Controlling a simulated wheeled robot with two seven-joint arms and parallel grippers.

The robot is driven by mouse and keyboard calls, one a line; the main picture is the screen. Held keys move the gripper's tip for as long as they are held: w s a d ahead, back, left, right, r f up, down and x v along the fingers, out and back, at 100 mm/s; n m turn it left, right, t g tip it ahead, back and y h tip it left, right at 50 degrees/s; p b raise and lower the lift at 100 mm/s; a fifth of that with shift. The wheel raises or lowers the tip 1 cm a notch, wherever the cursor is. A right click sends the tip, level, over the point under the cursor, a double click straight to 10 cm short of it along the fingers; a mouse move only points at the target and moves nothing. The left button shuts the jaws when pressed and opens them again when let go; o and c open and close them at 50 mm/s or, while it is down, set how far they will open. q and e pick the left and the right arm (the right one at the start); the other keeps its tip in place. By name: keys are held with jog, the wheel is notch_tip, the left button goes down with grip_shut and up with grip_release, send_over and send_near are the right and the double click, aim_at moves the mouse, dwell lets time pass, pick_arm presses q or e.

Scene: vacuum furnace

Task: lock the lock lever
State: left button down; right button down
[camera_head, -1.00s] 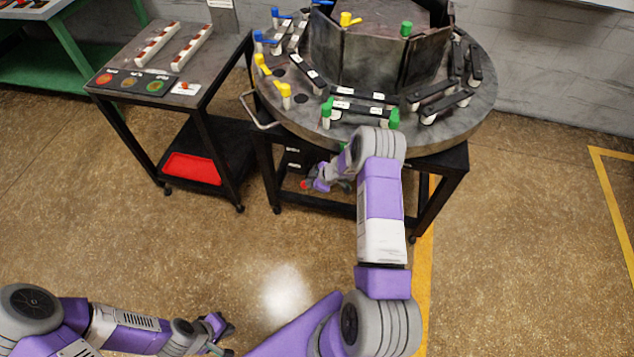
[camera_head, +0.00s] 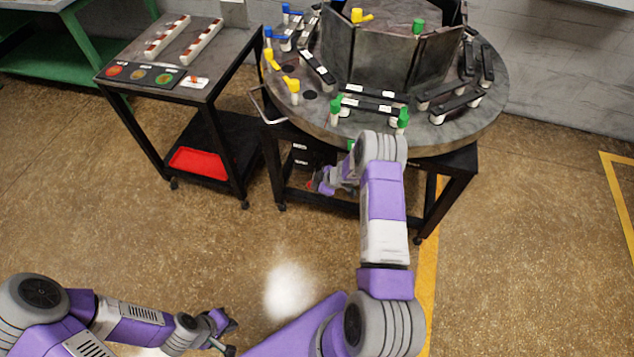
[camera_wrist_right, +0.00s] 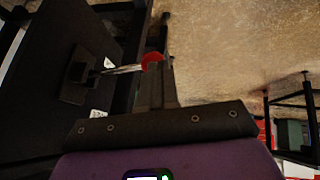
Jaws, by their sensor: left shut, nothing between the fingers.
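The lock lever is a thin metal rod with a red knob (camera_wrist_right: 152,60) in the right wrist view. It sticks out from a small mount (camera_wrist_right: 84,72) on a dark panel. In the head view its red knob (camera_head: 309,184) shows only as a speck below the round table's front. My right gripper (camera_wrist_right: 160,82) has its fingers close together right at the knob. Whether they touch or grip it is not clear. In the head view the right gripper (camera_head: 322,183) is small and partly in shadow. My left gripper (camera_head: 232,338) is shut and empty, low over the floor.
The round table (camera_head: 470,125) carries several black bars with coloured handles and stands on a black frame. A metal handle loop (camera_head: 262,105) juts out at its left. A black cart (camera_head: 215,88) with a red tray (camera_head: 199,163) stands to the left. The front floor is open.

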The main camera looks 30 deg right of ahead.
jog(key=shift+f+b, duration=0.65)
jog(key=shift+f, duration=1)
jog(key=shift+f, duration=0.1)
jog(key=s+a+r+p, duration=0.1)
jog(key=s+r+p, duration=0.4)
jog(key=s+r, duration=0.5)
jog(key=shift+s, duration=0.5)
